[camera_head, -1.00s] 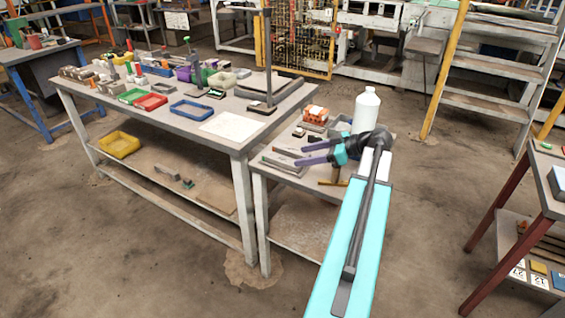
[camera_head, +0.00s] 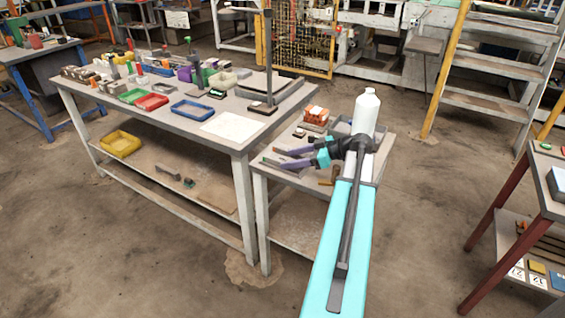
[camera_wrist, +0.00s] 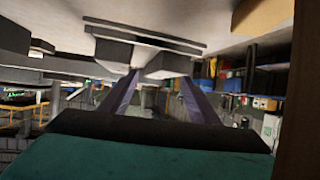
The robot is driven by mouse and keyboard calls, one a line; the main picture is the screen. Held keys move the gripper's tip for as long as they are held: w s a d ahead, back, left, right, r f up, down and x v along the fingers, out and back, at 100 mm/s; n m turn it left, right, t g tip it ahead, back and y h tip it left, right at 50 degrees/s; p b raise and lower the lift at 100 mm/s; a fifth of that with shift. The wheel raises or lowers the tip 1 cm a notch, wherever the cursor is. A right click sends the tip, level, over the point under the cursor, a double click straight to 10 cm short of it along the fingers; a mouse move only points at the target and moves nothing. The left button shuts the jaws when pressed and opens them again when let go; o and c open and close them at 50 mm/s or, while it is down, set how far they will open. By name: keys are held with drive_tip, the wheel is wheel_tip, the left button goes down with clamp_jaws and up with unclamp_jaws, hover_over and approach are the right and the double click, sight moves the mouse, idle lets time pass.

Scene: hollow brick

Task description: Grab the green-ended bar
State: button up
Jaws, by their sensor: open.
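My gripper (camera_head: 279,157) is open, with its two purple fingers reaching left over the small side table. Grey bars (camera_head: 283,171) lie on that table close to the fingers. In the wrist view, which looks upside down, the fingers of my gripper (camera_wrist: 159,77) point at dark grey bars or blocks (camera_wrist: 145,37) against the pale tabletop. Nothing is clearly held between the fingers. I cannot make out a green end on any of these bars, so I cannot tell which is the green-ended bar. Whether the fingertips touch a bar is unclear.
A white bottle (camera_head: 366,112) stands at the back right of the side table, and an orange box (camera_head: 316,115) at its back. The large workbench (camera_head: 240,140) on the left carries trays, including a blue one (camera_head: 192,111). Bare floor lies in front.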

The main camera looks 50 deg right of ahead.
drive_tip(key=shift+x, duration=1.2)
drive_tip(key=c, duration=1.4)
drive_tip(key=shift+o, duration=0.2)
drive_tip(key=shift+r, duration=0.2)
drive_tip(key=shift+r+b, duration=0.45)
drive_tip(key=shift+r, duration=4.4)
clamp_jaws()
